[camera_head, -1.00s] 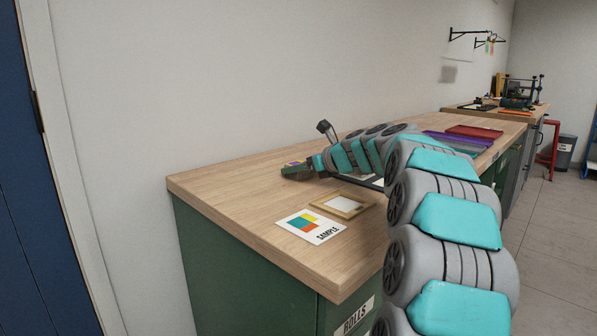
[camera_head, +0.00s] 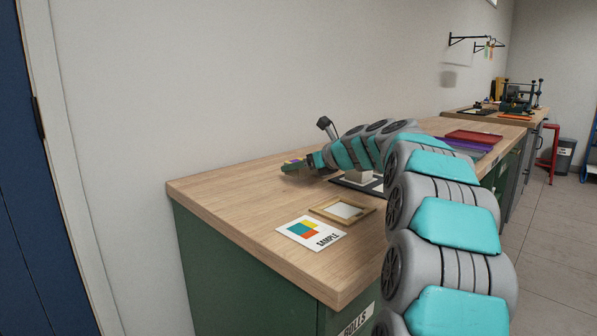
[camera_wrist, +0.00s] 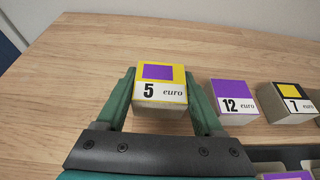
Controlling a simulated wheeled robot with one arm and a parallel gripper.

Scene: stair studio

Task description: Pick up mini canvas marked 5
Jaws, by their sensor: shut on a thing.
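The mini canvas marked 5 (camera_wrist: 160,88) is a small block with a purple patch on yellow and "5 euro" on a white band. In the wrist view my gripper (camera_wrist: 158,98) has one green finger on each side of it and is shut on it. I cannot tell clearly whether the canvas is clear of the top.
To its right are canvases marked 12 (camera_wrist: 232,98) and 7 (camera_wrist: 293,102). A sample card (camera_head: 310,236) and a wooden frame (camera_head: 343,210) lie near the front edge of the worktop (camera_head: 235,205). The wall stands close behind. The worktop's left end is clear.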

